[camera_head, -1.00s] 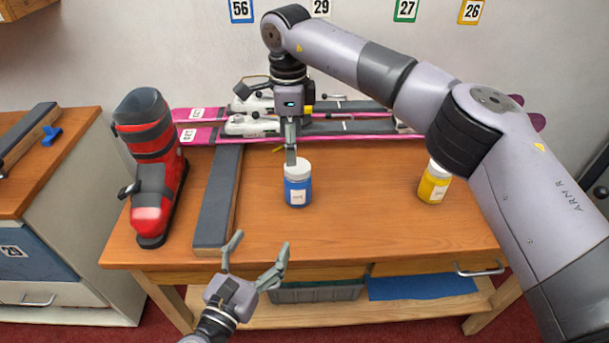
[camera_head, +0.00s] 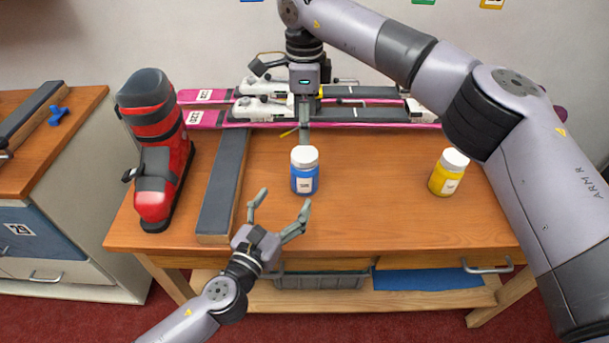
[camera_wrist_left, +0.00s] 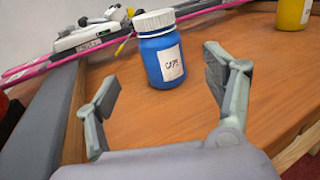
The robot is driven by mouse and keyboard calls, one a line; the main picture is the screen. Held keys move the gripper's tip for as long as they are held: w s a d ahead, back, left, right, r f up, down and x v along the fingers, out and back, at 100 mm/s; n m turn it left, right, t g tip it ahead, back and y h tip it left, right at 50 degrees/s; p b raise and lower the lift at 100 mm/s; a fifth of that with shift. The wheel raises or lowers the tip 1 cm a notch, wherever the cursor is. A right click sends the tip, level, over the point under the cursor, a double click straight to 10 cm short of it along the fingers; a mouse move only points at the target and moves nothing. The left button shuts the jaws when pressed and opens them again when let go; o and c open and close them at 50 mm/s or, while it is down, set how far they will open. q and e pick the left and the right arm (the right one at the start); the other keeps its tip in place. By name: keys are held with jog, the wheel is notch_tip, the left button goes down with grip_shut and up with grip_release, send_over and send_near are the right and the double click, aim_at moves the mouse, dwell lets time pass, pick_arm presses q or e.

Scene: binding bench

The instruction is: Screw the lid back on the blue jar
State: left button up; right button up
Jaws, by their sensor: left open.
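The blue jar (camera_head: 304,182) stands upright on the bench with its white lid (camera_head: 304,155) sitting on its top. In the left wrist view the jar (camera_wrist_left: 163,62) and its lid (camera_wrist_left: 154,20) show ahead of the fingers; I cannot tell how tight the lid is. My left gripper (camera_head: 284,200) is open and empty, in front of the jar, its fingers pointing toward it without touching. My right gripper (camera_head: 304,138) points down just beyond the lid, seen edge-on, so its opening is hidden. No right finger shows at the lid in the left wrist view.
A yellow jar (camera_head: 449,172) with a white lid stands to the right. Pink skis (camera_head: 205,118) lie across the back. The bench (camera_head: 375,205) is clear between the jars.

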aim_at(300, 176)
pick_arm(q)
jog(key=x, duration=1.1)
jog(key=shift+w+d, duration=0.2)
jog(key=shift+w, duration=0.15)
jog(key=shift+c, duration=0.2)
grip_shut()
